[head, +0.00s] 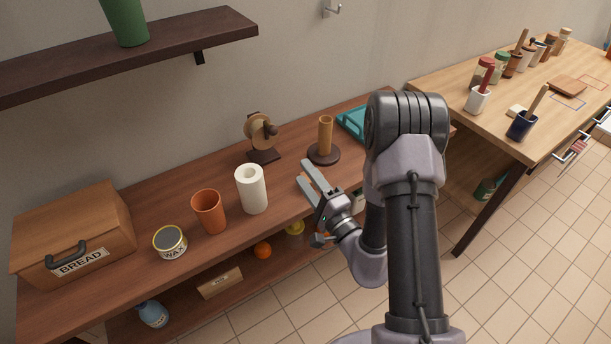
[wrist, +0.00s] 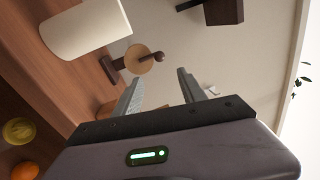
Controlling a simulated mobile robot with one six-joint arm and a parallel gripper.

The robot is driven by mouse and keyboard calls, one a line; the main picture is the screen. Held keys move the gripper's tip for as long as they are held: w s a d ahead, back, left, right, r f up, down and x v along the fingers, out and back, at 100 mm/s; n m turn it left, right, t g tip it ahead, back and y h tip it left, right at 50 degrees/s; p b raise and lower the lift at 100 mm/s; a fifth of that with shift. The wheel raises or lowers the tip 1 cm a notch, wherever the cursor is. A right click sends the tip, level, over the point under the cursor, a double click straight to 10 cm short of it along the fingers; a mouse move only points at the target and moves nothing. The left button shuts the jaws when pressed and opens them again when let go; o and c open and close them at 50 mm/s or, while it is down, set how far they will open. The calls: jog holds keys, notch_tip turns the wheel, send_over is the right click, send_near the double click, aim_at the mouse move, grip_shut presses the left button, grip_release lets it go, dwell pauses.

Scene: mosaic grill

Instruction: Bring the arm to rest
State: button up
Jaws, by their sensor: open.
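My gripper (head: 312,186) is open and empty, in front of the brown wooden counter (head: 118,273) near its front edge. Its two fingers point up and to the left in the head view. In the wrist view my gripper (wrist: 160,92) shows its two fingers apart with nothing between them. My arm is bent, with its elbow raised at the right of the counter.
Near the gripper stand a white paper roll (head: 252,189), a wooden post on a dark base (head: 324,152) and a teal tray (head: 353,121). An orange cup (head: 209,212), wax tin (head: 170,241) and bread box (head: 75,235) stand left. Open tiled floor (head: 520,255) lies right.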

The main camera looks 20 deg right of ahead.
jog(key=s+a+r+n+g+y, duration=0.3)
jog(key=a+r+n+g+y, duration=0.15)
jog(key=a+r+y, duration=0.5)
jog(key=s+a+r+n+g+y, duration=0.1)
jog(key=s+a+r+n+g, duration=0.2)
jog(key=s+a+n+g, duration=0.25)
jog(key=s+a+r+n+g+y, duration=0.2)
jog(key=s+a+r+g, duration=0.1)
jog(key=s+a+g, duration=0.4)
jog(key=s+d+f+n+g+h, duration=0.1)
jog(key=s+d+f+g+h, duration=0.1)
jog(key=s+d+h, duration=0.3)
jog(key=s+d+f+n+g+h, duration=0.15)
jog(key=s+h, duration=0.25)
jog(key=s, duration=0.4)
jog(key=w+d+r+m+t+h, duration=0.2)
jog(key=d+t+h, duration=0.5)
jog(key=d, duration=0.4)
jog(key=shift+w+d+m, duration=0.15)
jog(key=shift+w+m, duration=0.3)
jog(key=shift+w, duration=0.2)
